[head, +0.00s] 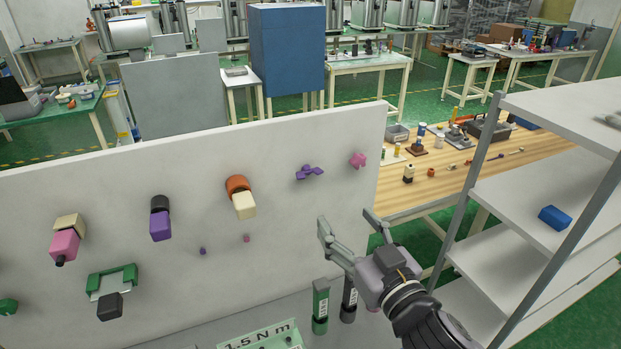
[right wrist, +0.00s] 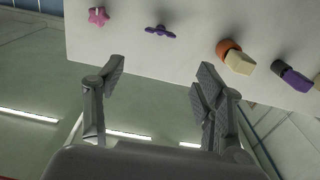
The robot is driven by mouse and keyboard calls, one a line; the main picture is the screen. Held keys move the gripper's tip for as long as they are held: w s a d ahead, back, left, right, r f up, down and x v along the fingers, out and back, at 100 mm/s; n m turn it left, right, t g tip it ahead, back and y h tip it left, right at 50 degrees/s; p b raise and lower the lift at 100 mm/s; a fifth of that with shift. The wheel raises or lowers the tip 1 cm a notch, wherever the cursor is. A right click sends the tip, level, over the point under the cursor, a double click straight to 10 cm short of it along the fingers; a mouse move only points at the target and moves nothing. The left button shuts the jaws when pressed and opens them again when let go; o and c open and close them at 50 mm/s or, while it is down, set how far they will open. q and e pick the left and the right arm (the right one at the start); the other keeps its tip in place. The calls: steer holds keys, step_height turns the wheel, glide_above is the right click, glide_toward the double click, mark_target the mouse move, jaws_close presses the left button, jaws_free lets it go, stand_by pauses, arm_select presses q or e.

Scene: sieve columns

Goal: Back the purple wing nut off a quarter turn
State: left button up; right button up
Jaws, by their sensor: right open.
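The purple wing nut (head: 310,172) sits on the upright white panel (head: 300,135), towards its upper right. Its two wings lie roughly level, with a slight tilt. In the right wrist view the wing nut (right wrist: 160,31) shows near the top, beyond the gap between my fingers. My right gripper (head: 349,225) is open and empty, below and to the right of the wing nut and apart from it. Its spread fingers (right wrist: 161,75) also show in the right wrist view. My left gripper is in neither view.
A pink star knob (head: 358,160) is just right of the wing nut, and an orange and cream fitting (head: 241,198) is to its left. Several other fittings are further left. A grey shelf rack (head: 540,185) with a blue block (head: 555,217) stands at the right.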

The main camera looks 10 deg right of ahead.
mark_target(311, 176)
steer(key=w+a+b, duration=0.1)
steer(key=w, duration=0.4)
steer(key=w+a+b, duration=0.1)
steer(key=w+b, duration=0.1)
steer(key=w, duration=0.2)
steer(key=w+a+b, duration=0.1)
steer(key=w, duration=0.4)
steer(key=shift+w, duration=0.35)
steer(key=shift+w+a+f, duration=0.1)
steer(key=shift+w, duration=0.6)
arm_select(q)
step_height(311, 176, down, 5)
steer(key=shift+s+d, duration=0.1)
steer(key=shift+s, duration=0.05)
arm_select(e)
steer(key=c, duration=1.2)
steer(key=shift+o, duration=0.2)
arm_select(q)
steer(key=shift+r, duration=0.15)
